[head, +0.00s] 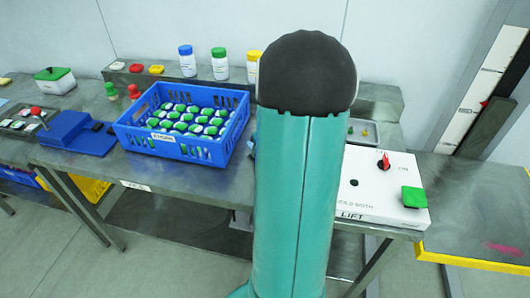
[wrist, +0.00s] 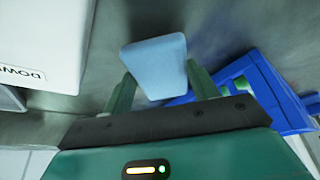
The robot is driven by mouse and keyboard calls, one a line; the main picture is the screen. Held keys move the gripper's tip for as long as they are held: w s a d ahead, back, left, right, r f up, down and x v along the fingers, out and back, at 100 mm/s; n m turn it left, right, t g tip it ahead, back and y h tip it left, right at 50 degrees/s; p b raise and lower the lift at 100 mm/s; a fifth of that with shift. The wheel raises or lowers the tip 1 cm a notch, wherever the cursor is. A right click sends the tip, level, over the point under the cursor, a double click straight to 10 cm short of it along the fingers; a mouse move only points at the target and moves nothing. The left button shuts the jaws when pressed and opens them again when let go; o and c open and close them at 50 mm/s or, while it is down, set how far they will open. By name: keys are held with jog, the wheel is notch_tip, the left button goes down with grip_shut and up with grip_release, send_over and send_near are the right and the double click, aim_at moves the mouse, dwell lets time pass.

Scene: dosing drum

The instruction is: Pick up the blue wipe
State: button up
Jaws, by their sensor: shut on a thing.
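The blue wipe (wrist: 154,58) is a pale blue, flat, rounded block in the middle of the wrist view. My gripper (wrist: 161,80) has one green finger on each side of it and is shut on it. The wipe's far end sticks out past the fingertips, over the grey metal bench. I cannot tell whether it still touches the bench. In the head view my teal arm hides the gripper and most or all of the wipe.
A blue crate (head: 183,150) of green-and-white items stands left of my arm; its edge is close by the right finger in the wrist view (wrist: 265,92). A white LIFT control box (head: 378,203) is on the right. Several capped bottles stand behind.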

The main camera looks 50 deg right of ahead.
jog(key=s+a+r, duration=0.5)
jog(key=a+r, duration=0.5)
jog(key=a, duration=0.3)
jog(key=shift+r, duration=0.3)
jog(key=shift+s, duration=0.1)
jog(key=shift+o, duration=1)
jog(key=shift+c, duration=0.2)
